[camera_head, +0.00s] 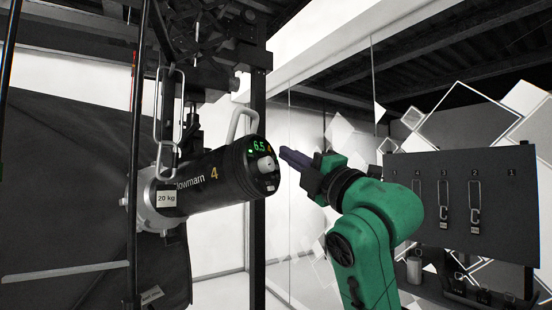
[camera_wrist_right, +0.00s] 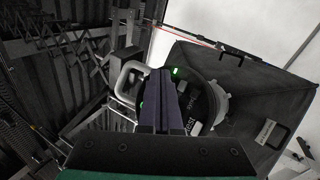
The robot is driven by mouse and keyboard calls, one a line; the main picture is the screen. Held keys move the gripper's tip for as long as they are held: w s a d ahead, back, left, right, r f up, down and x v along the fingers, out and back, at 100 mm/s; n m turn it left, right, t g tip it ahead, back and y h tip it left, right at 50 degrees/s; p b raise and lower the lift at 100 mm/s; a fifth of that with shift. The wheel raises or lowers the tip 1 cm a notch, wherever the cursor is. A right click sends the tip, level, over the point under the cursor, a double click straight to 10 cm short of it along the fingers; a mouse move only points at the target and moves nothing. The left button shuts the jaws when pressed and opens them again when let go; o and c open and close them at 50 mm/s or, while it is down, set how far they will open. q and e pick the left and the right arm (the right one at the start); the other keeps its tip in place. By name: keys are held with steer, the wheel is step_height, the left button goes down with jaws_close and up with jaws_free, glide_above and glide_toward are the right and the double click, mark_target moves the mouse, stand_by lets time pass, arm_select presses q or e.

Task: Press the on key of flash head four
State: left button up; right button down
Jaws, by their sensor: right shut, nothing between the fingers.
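Flash head four (camera_head: 210,178) is a black cylinder with an orange 4 on its side, hanging at the centre left in the head view. Its round end panel (camera_head: 262,165) faces right, with a green 6.5 display, a pale knob and small keys. I cannot tell which key is the on key. My right gripper (camera_head: 283,153) is shut and empty, its dark fingertips close to the panel's right side. I cannot tell whether they touch. In the right wrist view the fingers (camera_wrist_right: 160,76) cover part of the panel (camera_wrist_right: 203,103). My left gripper is out of view.
A metal handle (camera_head: 243,122) rises above the flash head, and a 20 kg tag (camera_head: 166,198) is on its mount. A dark softbox (camera_head: 75,180) fills the left. A grey board (camera_head: 460,200) with numbered hooks stands at the right.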

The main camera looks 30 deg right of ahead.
steer(key=shift+w+a+f, duration=0.1)
steer(key=shift+w+a, duration=0.1)
steer(key=shift+w, duration=0.15)
stand_by(0.7)
steer(key=shift+s, duration=0.1)
steer(key=shift+s+d+r, duration=0.25)
steer(key=shift+s+d, duration=0.15)
steer(key=shift+s, duration=0.25)
steer(key=s+d, duration=0.1)
steer(key=s+r, duration=0.1)
steer(key=s, duration=0.1)
steer(key=s+d, duration=0.1)
steer(key=s, duration=0.1)
steer(key=shift+d+r, duration=0.25)
steer(key=shift+d, duration=0.05)
